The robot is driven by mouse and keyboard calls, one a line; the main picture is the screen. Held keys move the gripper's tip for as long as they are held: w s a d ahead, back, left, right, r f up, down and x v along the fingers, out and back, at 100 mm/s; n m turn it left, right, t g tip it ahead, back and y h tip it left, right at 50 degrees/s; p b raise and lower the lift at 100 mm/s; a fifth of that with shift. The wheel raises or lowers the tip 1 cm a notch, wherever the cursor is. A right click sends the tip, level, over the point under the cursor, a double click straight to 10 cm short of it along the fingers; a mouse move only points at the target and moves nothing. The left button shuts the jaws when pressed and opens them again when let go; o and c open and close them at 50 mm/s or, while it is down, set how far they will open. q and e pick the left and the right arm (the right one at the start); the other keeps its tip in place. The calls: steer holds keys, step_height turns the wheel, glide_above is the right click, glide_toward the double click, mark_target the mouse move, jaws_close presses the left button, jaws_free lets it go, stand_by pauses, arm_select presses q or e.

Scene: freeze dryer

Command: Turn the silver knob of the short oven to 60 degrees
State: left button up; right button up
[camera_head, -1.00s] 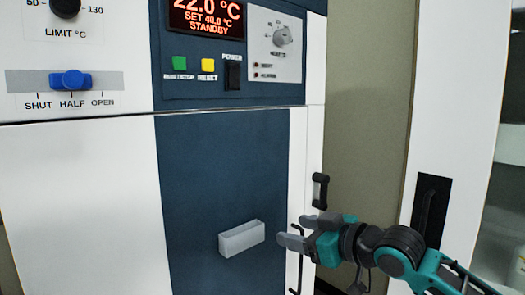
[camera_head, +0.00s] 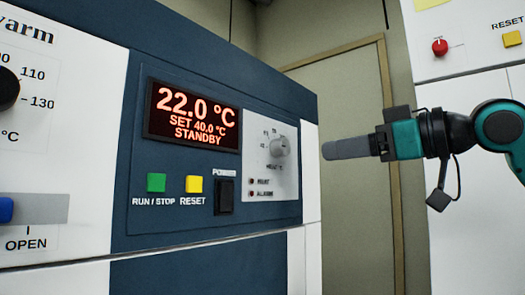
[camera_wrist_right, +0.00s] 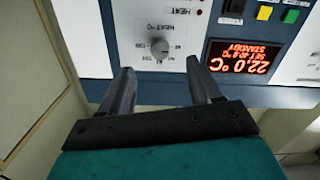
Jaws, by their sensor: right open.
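The silver knob (camera_head: 279,147) sits on a light grey dial plate on the oven's blue front panel. It also shows in the right wrist view (camera_wrist_right: 159,47), upside down, beyond and between the two fingers. The red display (camera_head: 193,117) reads 22.0 °C, SET 40.0 °C, STANDBY. My right gripper (camera_head: 325,150) is to the right of the knob in the head view, apart from it. In the right wrist view its two fingers (camera_wrist_right: 160,88) are spread and empty. My left gripper is in neither view.
Left of the knob are a green RUN/STOP button (camera_head: 156,183), a yellow RESET button (camera_head: 193,184) and a black POWER switch (camera_head: 225,195). Another unit with a black dial (camera_head: 8,88) stands at left. A white cabinet with a red knob (camera_head: 439,47) is at right.

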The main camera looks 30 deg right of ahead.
mark_target(287, 148)
steer(key=x, duration=0.3)
steer(key=r+p+x, duration=0.1)
steer(key=x, duration=0.7)
steer(key=shift+w+r+p, duration=0.2)
steer(key=shift+r+p, duration=0.15)
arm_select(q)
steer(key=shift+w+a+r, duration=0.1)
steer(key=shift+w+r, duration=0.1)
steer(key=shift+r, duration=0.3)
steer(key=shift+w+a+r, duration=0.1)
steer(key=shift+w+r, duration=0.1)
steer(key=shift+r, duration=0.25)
arm_select(e)
steer(key=shift+c, duration=0.4)
steer(key=c, duration=1)
steer(key=shift+o, duration=0.2)
